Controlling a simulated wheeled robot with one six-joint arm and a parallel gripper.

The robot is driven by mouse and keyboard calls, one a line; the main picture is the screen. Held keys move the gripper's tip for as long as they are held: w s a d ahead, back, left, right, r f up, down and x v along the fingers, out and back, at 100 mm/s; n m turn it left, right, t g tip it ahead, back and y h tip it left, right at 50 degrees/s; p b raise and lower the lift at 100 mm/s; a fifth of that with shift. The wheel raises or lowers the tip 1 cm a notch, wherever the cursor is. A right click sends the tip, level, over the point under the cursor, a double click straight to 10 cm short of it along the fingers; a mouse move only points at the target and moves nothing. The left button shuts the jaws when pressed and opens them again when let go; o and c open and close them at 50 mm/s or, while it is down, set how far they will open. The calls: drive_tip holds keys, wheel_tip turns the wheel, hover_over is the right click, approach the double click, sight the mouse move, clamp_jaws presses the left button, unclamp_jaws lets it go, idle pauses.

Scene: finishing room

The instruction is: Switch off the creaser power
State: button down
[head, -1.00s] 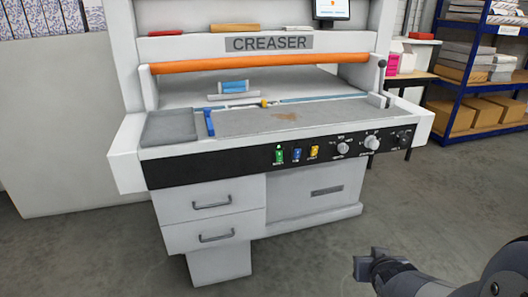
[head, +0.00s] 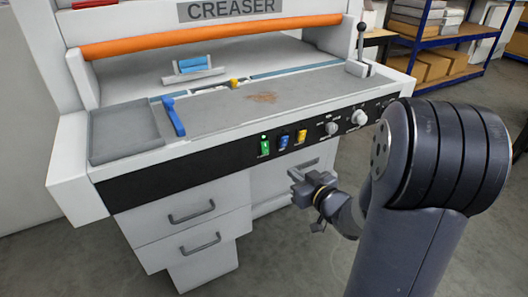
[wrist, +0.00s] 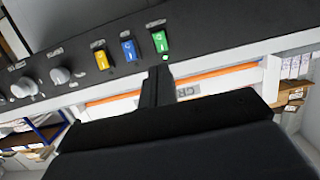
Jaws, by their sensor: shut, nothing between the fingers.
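The creaser (head: 215,130) fills the head view, its name on a sign at the top. Its black front panel carries a green rocker switch (head: 264,147) with a small lit lamp above it, a blue switch (head: 283,142) and a yellow switch (head: 302,136). Their small labels are unreadable. My gripper (head: 296,183) is shut and empty, in front of and below the panel. In the wrist view the picture is upside down; the green switch (wrist: 161,43) shows just beyond my shut fingertips (wrist: 164,70). A gap to the switch cannot be judged.
Round knobs (head: 358,118) sit right of the switches. Drawers with protruding handles (head: 192,213) are below the panel. A lever (head: 361,40) stands at the right end of the bed. Blue shelving (head: 440,45) with boxes is behind right. Floor in front is clear.

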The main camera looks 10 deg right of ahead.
sight(265, 150)
drive_tip(key=b+x, duration=0.1)
drive_tip(key=x, duration=1.3)
drive_tip(key=shift+b, duration=0.35)
drive_tip(key=shift+w+f+b, duration=0.1)
drive_tip(key=shift+f+b, duration=0.25)
drive_tip(key=shift+b, duration=0.5)
drive_tip(key=shift+w+t+b, duration=0.1)
drive_tip(key=shift+t+b, duration=0.4)
drive_tip(key=shift+b, duration=0.6)
drive_tip(key=shift+r+y, duration=0.3)
drive_tip(key=shift+r, duration=0.05)
drive_tip(key=shift+a, duration=0.1)
